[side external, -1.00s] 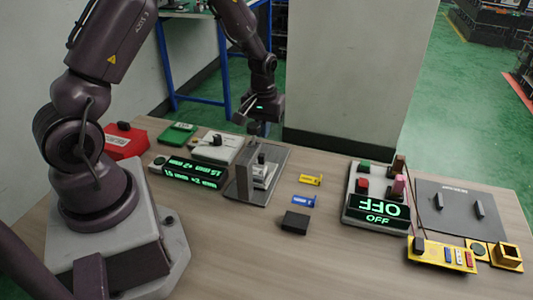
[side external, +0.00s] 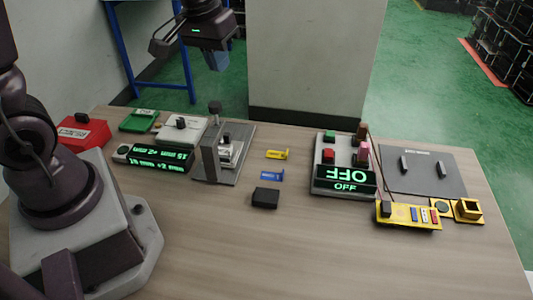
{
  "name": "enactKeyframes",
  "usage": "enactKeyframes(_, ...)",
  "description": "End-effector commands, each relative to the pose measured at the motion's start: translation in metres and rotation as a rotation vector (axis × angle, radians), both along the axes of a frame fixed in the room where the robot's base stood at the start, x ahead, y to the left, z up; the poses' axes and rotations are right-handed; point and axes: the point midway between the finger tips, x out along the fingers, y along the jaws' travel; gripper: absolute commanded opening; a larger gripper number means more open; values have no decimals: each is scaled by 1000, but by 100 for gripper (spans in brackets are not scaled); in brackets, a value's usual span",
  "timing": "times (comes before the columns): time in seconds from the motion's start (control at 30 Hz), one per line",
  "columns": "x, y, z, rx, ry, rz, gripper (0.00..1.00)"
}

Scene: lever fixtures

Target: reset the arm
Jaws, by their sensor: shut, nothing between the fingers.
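My gripper (side external: 217,58) hangs in the air at the top of the side external view, with its fingers shut and empty. It is above and apart from the grey lever fixture (side external: 207,160), which has an upright lever with a dark knob (side external: 215,107). Most of my arm's upper links are out of the picture.
A display box (side external: 343,187) reading OFF carries coloured buttons. Green displays (side external: 155,158), a red box (side external: 82,133), a green tray (side external: 140,121), a black block (side external: 265,197), a dark panel (side external: 425,172) and a yellow strip (side external: 408,215) also stand here. The front table (side external: 300,255) is clear.

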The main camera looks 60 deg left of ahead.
Motion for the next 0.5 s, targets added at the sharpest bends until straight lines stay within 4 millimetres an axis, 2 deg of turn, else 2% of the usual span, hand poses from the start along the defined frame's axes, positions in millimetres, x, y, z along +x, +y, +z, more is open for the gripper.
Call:
enactKeyframes(0.03, -12, -10, 18, 11, -36, -46, 0)
enactKeyframes(0.2, -56, -38, 59, 51, -127, -196, 0)
enactKeyframes(0.3, -83, -51, 74, 80, -179, -277, 0)
enactKeyframes(0.5, -122, -64, 85, 124, -251, -391, 0)
